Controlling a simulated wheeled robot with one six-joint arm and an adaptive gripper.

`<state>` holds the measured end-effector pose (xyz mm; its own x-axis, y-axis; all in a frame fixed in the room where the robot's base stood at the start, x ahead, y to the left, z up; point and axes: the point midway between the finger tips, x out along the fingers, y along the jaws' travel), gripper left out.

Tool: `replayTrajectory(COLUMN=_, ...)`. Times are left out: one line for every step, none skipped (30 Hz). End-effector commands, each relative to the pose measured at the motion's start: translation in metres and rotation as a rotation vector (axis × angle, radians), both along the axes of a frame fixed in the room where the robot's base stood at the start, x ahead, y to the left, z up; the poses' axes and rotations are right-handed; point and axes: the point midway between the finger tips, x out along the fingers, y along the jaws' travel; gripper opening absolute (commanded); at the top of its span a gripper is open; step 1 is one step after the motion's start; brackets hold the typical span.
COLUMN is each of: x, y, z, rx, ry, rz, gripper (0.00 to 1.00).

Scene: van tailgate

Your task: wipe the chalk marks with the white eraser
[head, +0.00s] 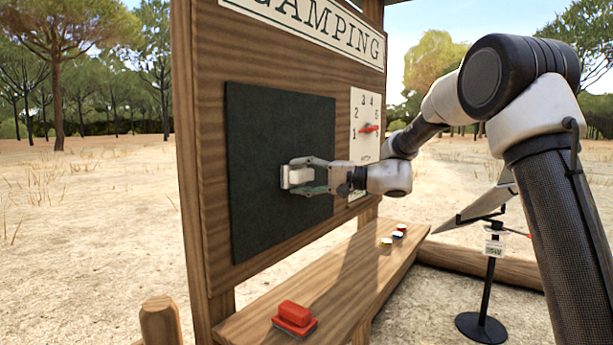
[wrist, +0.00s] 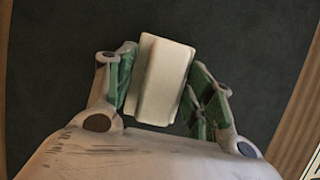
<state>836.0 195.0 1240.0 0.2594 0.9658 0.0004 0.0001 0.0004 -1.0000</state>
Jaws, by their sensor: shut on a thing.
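The white eraser (wrist: 165,80) is between the green-padded fingers of my gripper (wrist: 165,92), which is shut on it. In the head view the eraser (head: 297,176) is at the face of the dark chalkboard (head: 262,120), around the board's middle right, held by my gripper (head: 303,177). I cannot tell whether it touches the board. No chalk marks show clearly on the visible board; the part behind the eraser and gripper is hidden. In the wrist view the dark board (wrist: 60,40) fills the background.
A red eraser (head: 294,317) lies on the wooden ledge (head: 340,275) below the board. Small coloured pieces (head: 394,238) sit farther along it. A dial card (head: 366,125) with a red pointer is right of the board. A black stand (head: 490,275) is at right.

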Motion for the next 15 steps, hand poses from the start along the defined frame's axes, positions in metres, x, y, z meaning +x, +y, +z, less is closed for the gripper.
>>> replayTrajectory(x=-0.002, y=0.001, z=0.0, rx=0.0, ry=-0.001, rz=0.0, gripper=0.31)
replayTrajectory(x=-0.002, y=0.001, z=0.0, rx=0.0, ry=-0.001, rz=0.0, gripper=0.31)
replayTrajectory(x=-0.003, y=0.002, z=0.0, rx=0.0, ry=-0.001, rz=0.0, gripper=0.31)
replayTrajectory(x=-0.003, y=0.002, z=0.001, rx=0.0, ry=-0.001, rz=0.0, gripper=0.31)
replayTrajectory(x=-0.004, y=0.003, z=0.001, rx=0.0, ry=-0.001, rz=0.0, gripper=0.31)
replayTrajectory(x=-0.006, y=0.005, z=0.001, rx=0.0, ry=-0.001, rz=0.0, gripper=0.31)
replayTrajectory(x=-0.008, y=0.006, z=0.001, rx=0.0, ry=-0.001, rz=0.0, gripper=0.31)
replayTrajectory(x=-0.01, y=0.008, z=0.001, rx=0.0, ry=0.0, rz=0.0, gripper=0.31)
replayTrajectory(x=-0.012, y=0.01, z=0.0, rx=0.0, ry=0.001, rz=-0.001, gripper=0.31)
replayTrajectory(x=-0.014, y=0.012, z=0.0, rx=0.0, ry=0.001, rz=-0.001, gripper=0.31)
replayTrajectory(x=-0.016, y=0.015, z=0.0, rx=0.0, ry=0.001, rz=-0.001, gripper=0.31)
replayTrajectory(x=-0.02, y=0.018, z=0.001, rx=0.0, ry=0.0, rz=-0.001, gripper=0.31)
replayTrajectory(x=-0.022, y=0.019, z=0.001, rx=0.0, ry=0.0, rz=0.0, gripper=0.31)
replayTrajectory(x=-0.023, y=0.021, z=0.001, rx=0.001, ry=0.0, rz=0.0, gripper=0.31)
replayTrajectory(x=-0.025, y=0.023, z=0.001, rx=0.001, ry=-0.001, rz=0.0, gripper=0.31)
